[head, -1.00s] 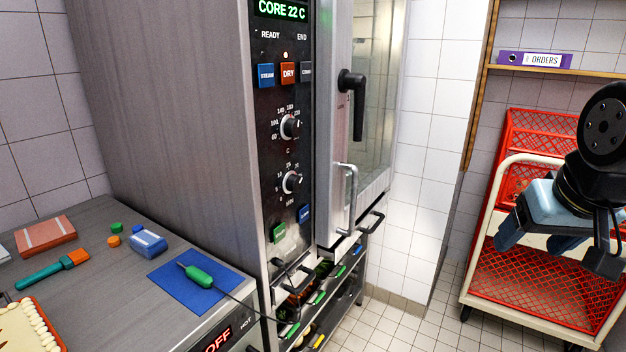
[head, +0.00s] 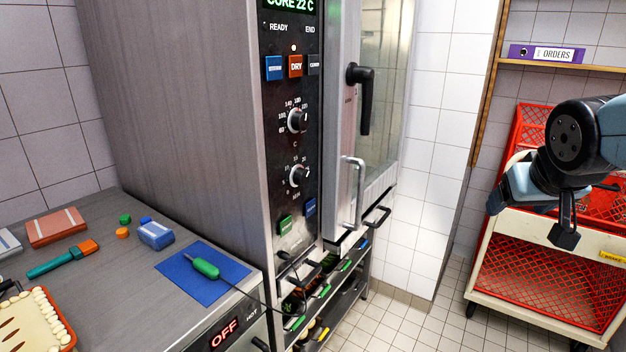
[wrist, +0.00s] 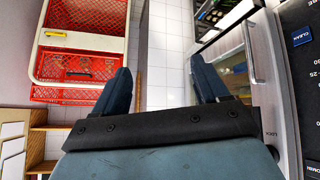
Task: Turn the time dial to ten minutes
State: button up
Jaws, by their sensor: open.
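The time dial (head: 299,176) is the lower of two black and silver knobs on the oven's dark control panel. Small white numbers surround it; its exact setting is too small to read. The temperature dial (head: 297,121), marked C, sits above it. My gripper (head: 530,218) is open and empty, far to the right of the panel, in front of the cart. In the wrist view my gripper (wrist: 163,85) shows both fingers spread with nothing between them. The panel (wrist: 297,70) shows only at that view's right edge, and neither dial can be made out there.
The oven door handle (head: 362,95) and a lower metal handle (head: 352,190) stick out right of the panel. A cream cart (head: 540,270) with red crates stands at right. A steel counter (head: 120,290) holds several small items, including a green probe (head: 206,268) on a blue mat.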

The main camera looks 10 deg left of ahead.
jog(key=w+a+n+t+y, duration=0.1)
jog(key=w+a+n+t, duration=0.15)
jog(key=w, duration=0.65)
jog(key=n+g+y, duration=0.4)
jog(key=n+y, duration=0.6)
jog(key=y, duration=0.6)
send_near(306, 177)
jog(key=x, duration=0.9)
jog(key=shift+w+a+f, duration=0.1)
jog(key=shift+a+f, duration=0.05)
jog(key=shift+f, duration=0.05)
jog(key=shift+r, duration=0.1)
jog(key=c, duration=1.1)
jog(key=shift+o, duration=0.2)
jog(key=shift+r, duration=0.1)
